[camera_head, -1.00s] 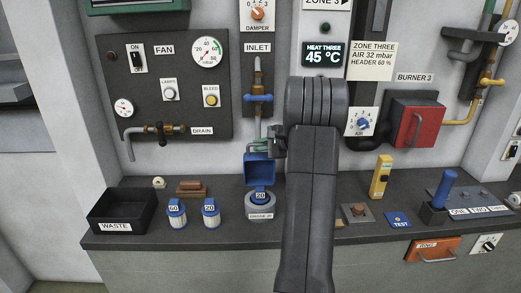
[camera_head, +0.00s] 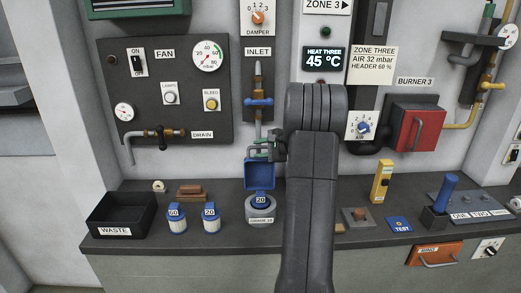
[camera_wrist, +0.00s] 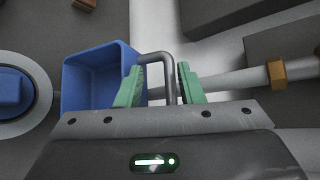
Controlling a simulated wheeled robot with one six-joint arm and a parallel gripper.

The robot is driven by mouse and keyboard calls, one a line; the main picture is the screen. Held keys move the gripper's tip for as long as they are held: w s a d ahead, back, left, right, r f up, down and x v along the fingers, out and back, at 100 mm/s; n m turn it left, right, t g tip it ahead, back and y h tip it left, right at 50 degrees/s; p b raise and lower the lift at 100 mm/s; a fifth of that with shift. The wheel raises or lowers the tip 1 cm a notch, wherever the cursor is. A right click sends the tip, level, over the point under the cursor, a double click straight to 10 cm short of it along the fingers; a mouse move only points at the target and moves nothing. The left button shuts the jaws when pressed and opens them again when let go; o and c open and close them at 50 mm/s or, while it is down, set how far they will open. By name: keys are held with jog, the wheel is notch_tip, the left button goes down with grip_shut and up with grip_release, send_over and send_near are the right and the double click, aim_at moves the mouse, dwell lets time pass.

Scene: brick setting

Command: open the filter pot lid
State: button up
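The filter pot (camera_head: 260,216) is a grey round pot on the counter, with a blue cartridge marked 20 in it. Its blue lid (camera_head: 260,173) stands upright and open behind it. In the wrist view the hollow lid (camera_wrist: 88,82) is left of my fingers and the pot (camera_wrist: 42,92) is at the left edge. My gripper (camera_wrist: 160,85) has its green fingers apart around a bent grey handle (camera_wrist: 170,75) that seems to belong to the lid. The handle is nearer the right finger, with a gap at the left. In the head view my arm partly hides the gripper (camera_head: 266,150).
Two blue-capped cartridges, marked 60 (camera_head: 177,220) and 20 (camera_head: 211,218), stand left of the pot. The black waste bin (camera_head: 97,213) is further left. The inlet pipe with its blue valve (camera_head: 258,101) rises behind the lid. A yellow device (camera_head: 381,181) stands to the right.

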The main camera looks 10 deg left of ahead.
jog(key=b+v, duration=0.2)
jog(key=v, duration=1.1)
jog(key=shift+d+r+b, duration=0.15)
jog(key=shift+d+b, duration=0.15)
jog(key=shift+s, duration=0.15)
